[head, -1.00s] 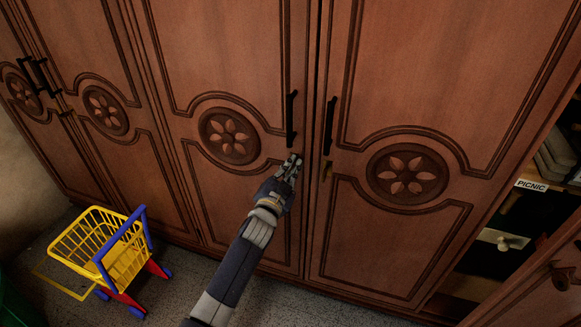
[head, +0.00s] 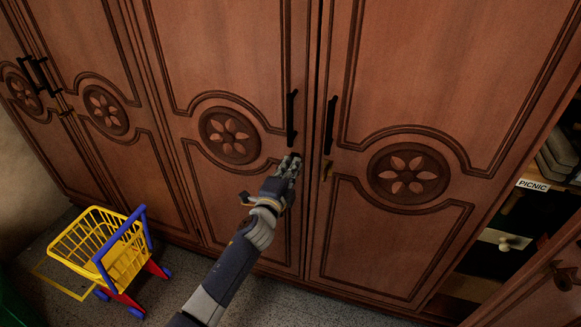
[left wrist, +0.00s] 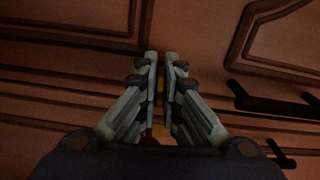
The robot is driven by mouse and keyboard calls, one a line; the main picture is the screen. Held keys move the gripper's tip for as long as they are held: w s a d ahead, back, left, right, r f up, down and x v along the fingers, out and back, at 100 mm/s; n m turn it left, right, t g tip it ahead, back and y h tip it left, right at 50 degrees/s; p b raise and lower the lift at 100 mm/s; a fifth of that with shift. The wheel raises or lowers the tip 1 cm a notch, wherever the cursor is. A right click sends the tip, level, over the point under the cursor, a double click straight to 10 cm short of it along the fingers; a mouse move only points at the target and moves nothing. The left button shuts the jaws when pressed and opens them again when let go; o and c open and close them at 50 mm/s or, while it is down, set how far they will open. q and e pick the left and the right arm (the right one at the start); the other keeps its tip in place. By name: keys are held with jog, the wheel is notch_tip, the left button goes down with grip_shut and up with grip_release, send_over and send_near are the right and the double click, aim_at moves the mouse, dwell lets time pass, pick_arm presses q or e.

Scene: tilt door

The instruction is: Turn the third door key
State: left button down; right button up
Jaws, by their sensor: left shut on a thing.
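The third door (head: 215,55) is a carved brown wooden panel with a round flower medallion and a black handle (head: 291,118). My left gripper (head: 291,160) is at this door's right edge, just below the handle. In the left wrist view the two fingers (left wrist: 160,72) are close together, with a narrow strip of the brass-coloured key (left wrist: 159,88) between them. The gripper is shut on this key. Most of the key is hidden by the fingers, so its angle cannot be told. My right gripper is not in view.
The fourth door (head: 420,80) has its own handle (head: 330,125) and a small brass key (head: 327,171). A yellow toy cart (head: 105,250) stands on the floor at left. Open shelves with a PICNIC label (head: 533,185) are at right.

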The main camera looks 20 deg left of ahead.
pick_arm(q)
jog(key=shift+f+m, duration=0.1)
jog(key=shift+m, duration=0.6)
jog(key=c, duration=1.8)
grip_release()
jog(key=shift+o, duration=0.2)
jog(key=s, duration=1.2)
jog(key=shift+a, duration=0.2)
